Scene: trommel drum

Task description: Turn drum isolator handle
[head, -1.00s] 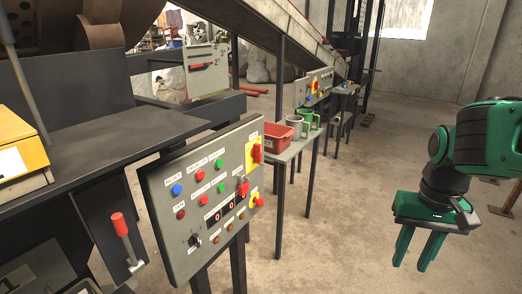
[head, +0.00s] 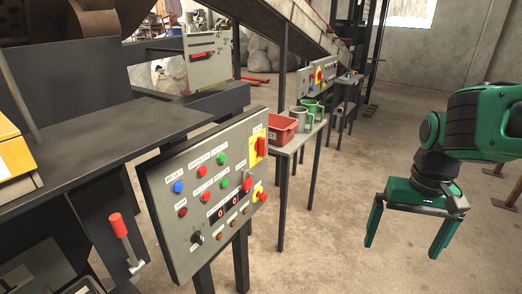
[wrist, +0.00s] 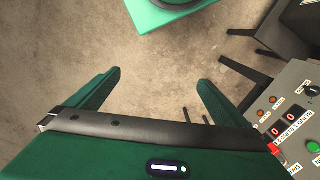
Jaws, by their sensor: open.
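The grey control panel (head: 180,160) stands tilted at the centre left in the head view. A red handle on a yellow plate (head: 261,146), which looks like the isolator, is at its upper right. A red and yellow switch (head: 261,194) sits lower on the same edge, and a black rotary knob (head: 196,237) is at the lower left.
A red-topped lever (head: 119,225) is on the dark machine at left. Part of the panel shows in the wrist view (wrist: 292,78). The floor between panel and gripper is clear.

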